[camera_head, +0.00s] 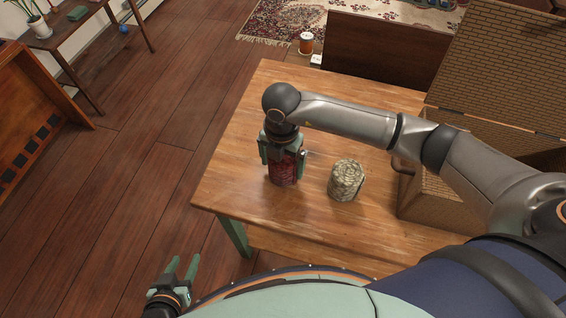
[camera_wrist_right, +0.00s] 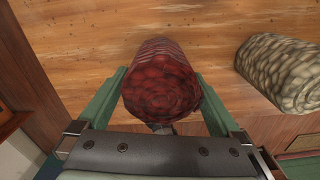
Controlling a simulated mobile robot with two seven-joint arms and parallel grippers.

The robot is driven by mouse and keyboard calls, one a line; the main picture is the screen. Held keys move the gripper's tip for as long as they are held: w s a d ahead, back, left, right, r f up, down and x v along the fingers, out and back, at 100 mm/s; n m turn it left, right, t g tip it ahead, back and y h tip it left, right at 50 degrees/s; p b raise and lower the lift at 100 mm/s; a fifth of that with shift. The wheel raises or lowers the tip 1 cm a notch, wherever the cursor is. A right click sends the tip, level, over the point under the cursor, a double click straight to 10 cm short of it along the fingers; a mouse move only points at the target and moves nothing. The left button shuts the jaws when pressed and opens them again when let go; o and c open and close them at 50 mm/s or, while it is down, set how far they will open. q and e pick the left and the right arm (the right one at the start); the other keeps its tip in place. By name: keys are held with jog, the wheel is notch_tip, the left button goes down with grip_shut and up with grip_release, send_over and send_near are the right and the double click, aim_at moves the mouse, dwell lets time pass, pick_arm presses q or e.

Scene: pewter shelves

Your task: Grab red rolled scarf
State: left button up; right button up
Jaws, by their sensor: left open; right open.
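The red rolled scarf (camera_head: 284,172) stands on the wooden table (camera_head: 235,190) near its left part. My right gripper (camera_head: 283,158) is over it from above, with one finger on each side of the roll. In the right wrist view the red scarf (camera_wrist_right: 162,82) sits between the two open green fingers (camera_wrist_right: 165,108). Whether the fingers touch it I cannot tell. My left gripper (camera_head: 183,268) is open and empty, low at the left, off the table and over the floor.
A grey-beige rolled scarf (camera_head: 346,181) stands just right of the red one; it also shows in the wrist view (camera_wrist_right: 282,72). A wicker basket (camera_head: 425,205) with a raised lid (camera_head: 500,65) fills the table's right side. The table's left front is clear.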

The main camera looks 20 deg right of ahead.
jog(key=shift+f, duration=0.8)
jog(key=shift+c, duration=0.2)
jog(key=c, duration=1.2)
jog(key=shift+o, duration=0.2)
jog(key=shift+r, duration=0.1)
